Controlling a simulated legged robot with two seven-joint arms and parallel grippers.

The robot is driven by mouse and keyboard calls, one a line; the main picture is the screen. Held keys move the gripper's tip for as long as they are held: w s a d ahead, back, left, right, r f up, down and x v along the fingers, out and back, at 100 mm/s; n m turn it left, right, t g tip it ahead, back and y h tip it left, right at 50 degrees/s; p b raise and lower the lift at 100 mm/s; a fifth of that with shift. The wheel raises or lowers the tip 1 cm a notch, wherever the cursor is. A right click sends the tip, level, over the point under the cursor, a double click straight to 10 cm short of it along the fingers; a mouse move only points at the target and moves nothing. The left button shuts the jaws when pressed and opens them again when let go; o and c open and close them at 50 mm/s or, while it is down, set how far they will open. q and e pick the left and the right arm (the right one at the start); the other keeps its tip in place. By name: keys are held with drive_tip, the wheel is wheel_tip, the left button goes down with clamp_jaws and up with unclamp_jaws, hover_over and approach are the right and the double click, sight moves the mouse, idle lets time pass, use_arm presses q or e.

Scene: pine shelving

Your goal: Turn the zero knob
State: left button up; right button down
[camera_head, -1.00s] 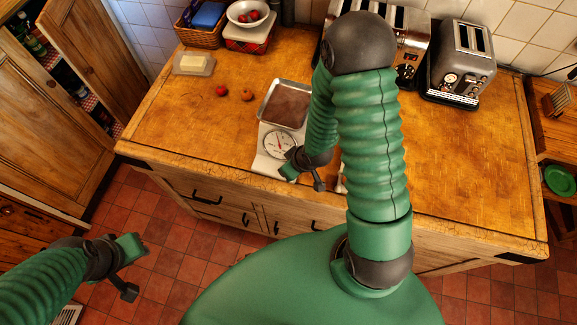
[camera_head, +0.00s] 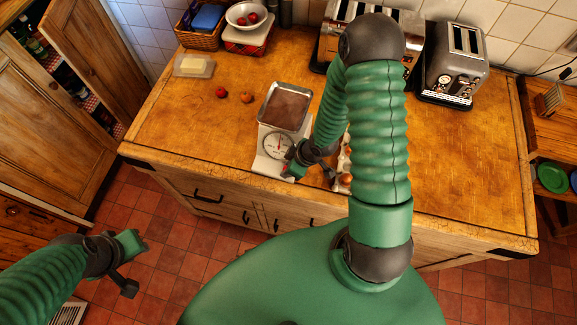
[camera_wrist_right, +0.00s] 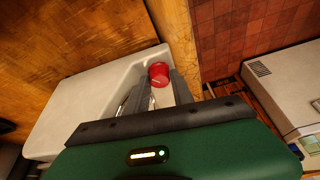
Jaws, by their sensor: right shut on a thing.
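A white kitchen scale (camera_head: 268,166) with a round dial (camera_head: 278,146) and a metal pan on top stands near the counter's front edge. Its red zero knob (camera_wrist_right: 158,75) shows in the right wrist view, on the scale's pale side between my finger tips. My right gripper (camera_head: 312,174) is at the scale's right side, and in the wrist view (camera_wrist_right: 163,84) it is shut on the knob. In the head view the knob is hidden behind this gripper. My left gripper (camera_head: 136,263) is open and empty over the floor at lower left.
An egg carton with brown eggs (camera_head: 346,179) is close to the right of my right gripper, partly behind my arm. Toasters (camera_head: 455,62) stand at the back right.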

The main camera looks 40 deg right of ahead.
drive_tip(key=c, duration=1.1)
unclamp_jaws()
drive_tip(key=v, duration=0.2)
drive_tip(key=p+v, duration=0.1)
drive_tip(key=v, duration=0.3)
drive_tip(key=shift+w+d+p, duration=0.1)
drive_tip(key=shift+w+p, duration=0.15)
drive_tip(key=shift+p, duration=0.05)
drive_tip(key=p+v, duration=0.6)
drive_tip(key=v, duration=0.5)
drive_tip(key=shift+s+p, duration=0.2)
drive_tip(key=shift+p, duration=0.1)
drive_tip(key=shift+f, duration=0.1)
